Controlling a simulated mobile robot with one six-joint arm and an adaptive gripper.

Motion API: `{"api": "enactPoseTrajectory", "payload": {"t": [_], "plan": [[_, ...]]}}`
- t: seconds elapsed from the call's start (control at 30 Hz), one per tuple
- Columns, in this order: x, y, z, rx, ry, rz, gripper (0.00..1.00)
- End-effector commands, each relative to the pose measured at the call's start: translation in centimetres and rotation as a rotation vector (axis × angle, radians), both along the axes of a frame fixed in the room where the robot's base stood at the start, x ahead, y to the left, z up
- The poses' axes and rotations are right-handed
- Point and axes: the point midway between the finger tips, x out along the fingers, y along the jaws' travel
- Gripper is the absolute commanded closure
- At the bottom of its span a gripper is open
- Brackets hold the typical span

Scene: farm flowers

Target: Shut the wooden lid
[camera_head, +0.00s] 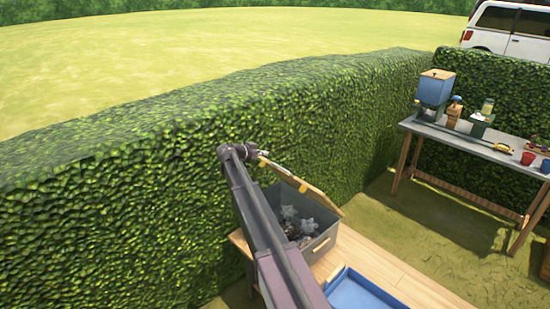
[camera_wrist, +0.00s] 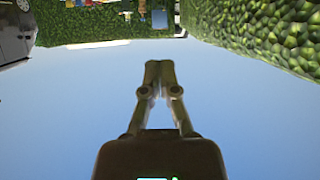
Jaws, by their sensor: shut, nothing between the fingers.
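The wooden lid (camera_head: 301,187) stands raised and tilted over a grey box (camera_head: 321,244) in the head view. The box is open on its near side, and dark and grey lumpy contents show inside. My arm crosses in front of the box's left part and hides it. My gripper (camera_head: 262,154) is at the upper left end of the lid, close to its raised edge; I cannot tell whether it touches. In the wrist view my gripper (camera_wrist: 160,66) has its fingers together with nothing between them, against blue sky. The lid does not show in the wrist view.
The box stands on a light wooden table (camera_head: 395,280) beside a blue tray (camera_head: 360,290). A tall hedge (camera_head: 130,190) runs close behind the box. A grey workbench (camera_head: 470,142) with several items stands at the right, with grass between.

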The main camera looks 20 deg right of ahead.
Motion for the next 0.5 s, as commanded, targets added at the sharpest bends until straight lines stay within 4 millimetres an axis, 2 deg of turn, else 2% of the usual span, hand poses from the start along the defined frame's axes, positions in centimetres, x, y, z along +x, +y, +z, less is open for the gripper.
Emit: {"api": "enactPoseTrajectory", "payload": {"t": [0.5], "plan": [[0.19, -0.33, -0.24, 0.000, -0.002, 0.000, 1.00]]}}
